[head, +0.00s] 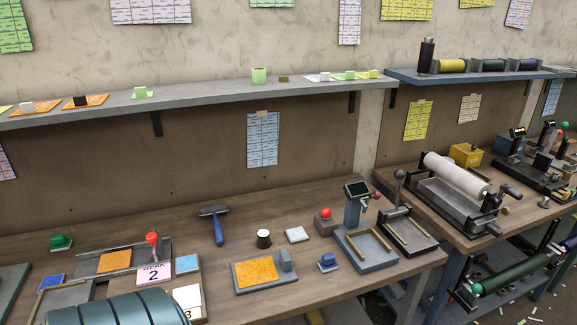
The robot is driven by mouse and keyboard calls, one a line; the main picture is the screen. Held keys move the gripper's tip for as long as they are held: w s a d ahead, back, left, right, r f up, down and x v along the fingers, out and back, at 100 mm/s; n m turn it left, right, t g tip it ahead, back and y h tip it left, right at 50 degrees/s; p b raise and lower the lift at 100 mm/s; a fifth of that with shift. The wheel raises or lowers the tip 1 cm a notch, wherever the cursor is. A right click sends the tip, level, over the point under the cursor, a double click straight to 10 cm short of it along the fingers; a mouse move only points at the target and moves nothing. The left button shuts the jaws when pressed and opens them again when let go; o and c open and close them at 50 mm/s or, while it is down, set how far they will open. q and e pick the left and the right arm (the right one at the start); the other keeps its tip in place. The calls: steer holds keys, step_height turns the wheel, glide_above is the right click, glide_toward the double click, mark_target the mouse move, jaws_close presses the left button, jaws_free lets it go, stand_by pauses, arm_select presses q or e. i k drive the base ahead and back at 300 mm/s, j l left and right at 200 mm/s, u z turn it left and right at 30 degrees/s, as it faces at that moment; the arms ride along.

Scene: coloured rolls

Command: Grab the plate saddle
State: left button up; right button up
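No part in the head view is clearly identifiable as the plate saddle. A grey plate with an orange pad (256,273) lies on the near workbench, with an upright grey block (286,260) at its right end. A small blue block on a base (328,262) sits just right of it. Another orange pad (115,262) lies in a grey tray at the left, beside a red-knobbed stamp (153,245). Neither of my grippers shows in the view.
A shelf (200,92) runs behind. A white roll machine (456,177) stands right.

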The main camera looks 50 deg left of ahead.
mark_target(269, 270)
steer(key=u, duration=1.75)
